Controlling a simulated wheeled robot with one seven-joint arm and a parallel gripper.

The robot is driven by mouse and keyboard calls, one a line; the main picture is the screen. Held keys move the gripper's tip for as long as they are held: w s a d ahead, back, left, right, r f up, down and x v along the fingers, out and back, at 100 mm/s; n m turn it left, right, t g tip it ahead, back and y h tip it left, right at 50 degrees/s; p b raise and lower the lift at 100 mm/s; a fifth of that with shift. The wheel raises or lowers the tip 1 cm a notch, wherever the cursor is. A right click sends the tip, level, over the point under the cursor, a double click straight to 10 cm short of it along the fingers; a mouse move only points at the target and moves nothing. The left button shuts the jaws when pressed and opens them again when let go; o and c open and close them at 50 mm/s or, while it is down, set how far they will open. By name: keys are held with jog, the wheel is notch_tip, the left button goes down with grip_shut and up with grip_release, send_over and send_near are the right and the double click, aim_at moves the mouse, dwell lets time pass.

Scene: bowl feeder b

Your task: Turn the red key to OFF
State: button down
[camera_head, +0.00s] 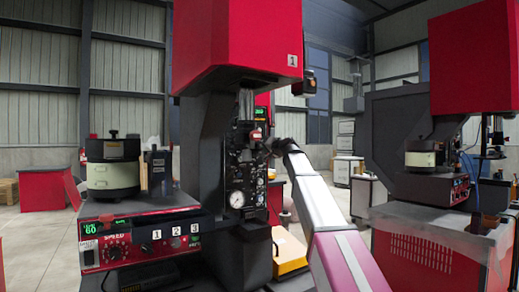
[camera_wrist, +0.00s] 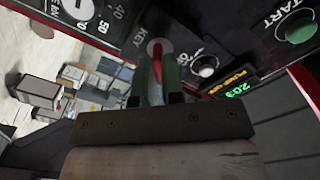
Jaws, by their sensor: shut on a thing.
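The red key (camera_wrist: 157,66) stands out of a round silver lock on a dark panel (camera_wrist: 185,22) in the wrist view. The word KEY is printed beside the lock, and lettering that seems to begin with OF is partly hidden on its other side. My gripper (camera_wrist: 158,76) is shut on the red key, with one finger on either side of it. In the head view my gripper (camera_head: 268,147) is at the dark control column (camera_head: 243,165) of the press. The key cannot be made out there.
In the wrist view a silver switch (camera_wrist: 205,66), a lit display (camera_wrist: 236,82) and a green START button (camera_wrist: 297,27) lie right of the key. A numbered dial (camera_wrist: 78,8) is upper left. In the head view the bowl feeder (camera_head: 112,172) stands left, on the red SPEED box (camera_head: 140,235).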

jog(key=shift+n, duration=0.5)
jog(key=n, duration=0.5)
dwell(0.3)
jog(key=n, duration=0.3)
jog(key=shift+n, duration=0.4)
jog(key=c, duration=1.2)
grip_release()
jog(key=shift+o, duration=0.2)
